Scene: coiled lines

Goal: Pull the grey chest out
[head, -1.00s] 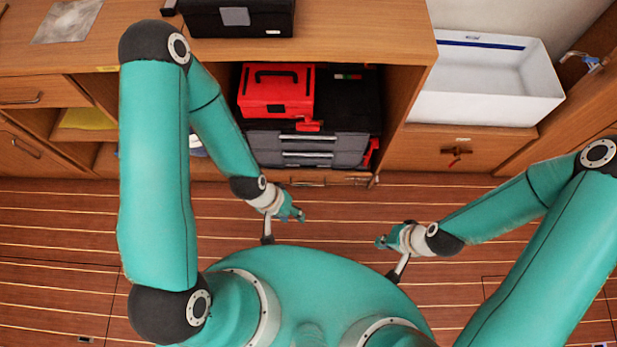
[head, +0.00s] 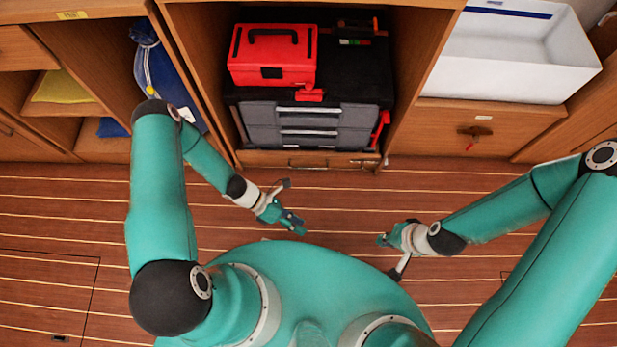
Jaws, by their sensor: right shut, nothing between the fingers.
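The grey chest (head: 308,127) stands inside the middle opening of the wooden cabinet. It has a black top and grey drawer fronts with pale handles. A red toolbox (head: 272,55) with a black handle sits on top of it. My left gripper (head: 293,223) is over the floor in front of the cabinet, below the chest in the picture and apart from it; its finger gap is too small to judge. My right gripper (head: 383,240) is shut and empty, further right over the floor, also apart from the chest.
Below the chest is a low wooden front with a bar handle (head: 333,165). A white bin (head: 506,52) stands on the right unit, above a drawer with a knob. A blue bag (head: 163,78) is in the left compartment. The striped floor (head: 450,180) before the cabinet is clear.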

